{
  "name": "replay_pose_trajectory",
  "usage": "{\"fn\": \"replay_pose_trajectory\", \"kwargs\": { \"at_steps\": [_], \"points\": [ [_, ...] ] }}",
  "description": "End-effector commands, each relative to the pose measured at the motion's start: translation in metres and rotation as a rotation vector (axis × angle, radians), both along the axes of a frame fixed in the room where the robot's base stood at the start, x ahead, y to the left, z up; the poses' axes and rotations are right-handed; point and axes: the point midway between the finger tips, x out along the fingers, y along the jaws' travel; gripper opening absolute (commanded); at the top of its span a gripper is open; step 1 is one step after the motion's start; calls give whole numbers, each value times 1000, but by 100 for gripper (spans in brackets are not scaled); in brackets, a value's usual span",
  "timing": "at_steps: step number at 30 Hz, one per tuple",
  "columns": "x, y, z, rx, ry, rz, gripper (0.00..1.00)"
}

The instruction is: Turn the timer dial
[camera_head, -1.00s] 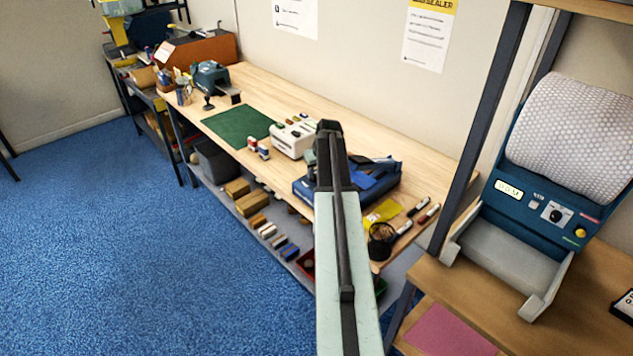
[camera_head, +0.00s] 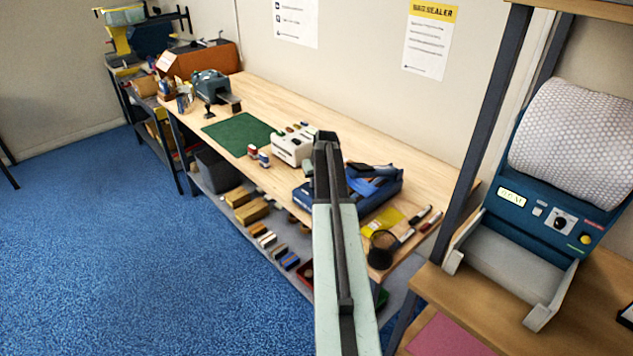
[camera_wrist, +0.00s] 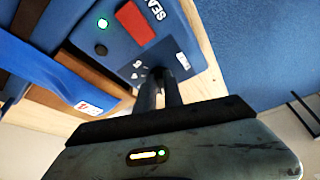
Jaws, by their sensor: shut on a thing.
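The blue bag sealer (camera_head: 385,192) stands on the wooden bench, partly behind my arm in the head view. In the wrist view, its blue control face (camera_wrist: 185,45) has a red button (camera_wrist: 135,22), a lit green lamp (camera_wrist: 102,23) and small white marks beside the timer dial. My gripper (camera_wrist: 166,76) reaches down to this face, with its two dark fingers close together at the dial's place. It is shut on the dial, which the fingertips mostly hide. The dial's pointer and setting cannot be made out. In the head view my arm hides the fingertips.
A white device (camera_head: 292,148) and a green mat (camera_head: 238,133) lie left of the sealer. A bubble-wrap dispenser (camera_head: 530,240) stands on the right-hand bench. The blue floor at left is clear.

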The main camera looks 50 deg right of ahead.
Motion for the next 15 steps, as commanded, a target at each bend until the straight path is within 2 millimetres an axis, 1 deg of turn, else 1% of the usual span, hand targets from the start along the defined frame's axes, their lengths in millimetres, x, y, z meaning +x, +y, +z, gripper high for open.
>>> {"fn": "replay_pose_trajectory", "kwargs": {
  "at_steps": [5, 15],
  "points": [
    [1, 2, 0, -3, -1, -118, 0],
    [6, 6, 0, -3, 0, -433, 0]
  ]
}}
